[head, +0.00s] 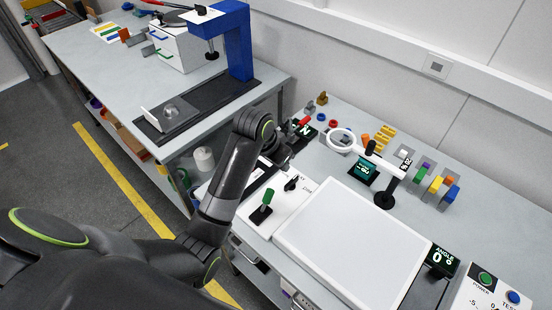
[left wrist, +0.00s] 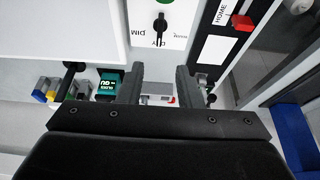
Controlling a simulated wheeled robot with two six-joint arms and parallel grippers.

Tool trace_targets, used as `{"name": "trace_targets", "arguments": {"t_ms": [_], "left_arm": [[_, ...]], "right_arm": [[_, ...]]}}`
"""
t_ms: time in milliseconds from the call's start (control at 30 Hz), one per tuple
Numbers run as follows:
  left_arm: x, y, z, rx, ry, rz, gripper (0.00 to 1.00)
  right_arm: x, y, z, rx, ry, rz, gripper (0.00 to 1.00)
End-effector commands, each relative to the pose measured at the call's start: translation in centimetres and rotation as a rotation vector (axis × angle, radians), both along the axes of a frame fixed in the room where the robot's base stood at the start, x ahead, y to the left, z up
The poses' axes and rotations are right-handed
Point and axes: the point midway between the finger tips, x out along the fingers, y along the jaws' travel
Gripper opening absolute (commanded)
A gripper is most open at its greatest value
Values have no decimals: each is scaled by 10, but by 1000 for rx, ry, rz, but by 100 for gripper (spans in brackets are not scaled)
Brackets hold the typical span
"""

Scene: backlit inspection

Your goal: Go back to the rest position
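My left arm comes in from the left in the head view, and its gripper (head: 280,152) hangs over the near bench, past the control box (head: 283,213) with the green lever. The arm's own wrist partly hides the gripper there. In the left wrist view the two fingers of my left gripper (left wrist: 158,84) stand apart with nothing held between them. Below them show the dial panel (left wrist: 176,35), a black strip marked HOME (left wrist: 219,14) with a red slider knob (left wrist: 242,22), and a teal lux display (left wrist: 109,84). My right gripper is in neither view.
A white light panel (head: 350,243) lies right of the control box. A magnifier (head: 340,141) on a stand, coloured blocks (head: 437,184) and an angle display (head: 441,260) surround it. A blue press frame (head: 234,40) stands on the far bench. Yellow-lined floor (head: 120,184) is left.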

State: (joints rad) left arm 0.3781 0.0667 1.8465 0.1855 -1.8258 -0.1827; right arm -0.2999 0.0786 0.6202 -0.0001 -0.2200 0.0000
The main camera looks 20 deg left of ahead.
Motion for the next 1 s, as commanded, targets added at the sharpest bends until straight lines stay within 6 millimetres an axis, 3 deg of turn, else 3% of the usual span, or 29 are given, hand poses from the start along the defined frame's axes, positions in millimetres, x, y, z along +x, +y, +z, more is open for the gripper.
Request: {"name": "trace_targets", "arguments": {"t_ms": [233,767,867,1000], "left_arm": [[-6,2,17,0,-1,-1,32],[-7,3,16,1,0,1,32],[-16,7,8,2,6,17,32],[-51,24,-20,10,17,78,32]], "right_arm": [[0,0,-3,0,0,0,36],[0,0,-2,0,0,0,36],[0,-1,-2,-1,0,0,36],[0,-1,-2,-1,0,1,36]]}}
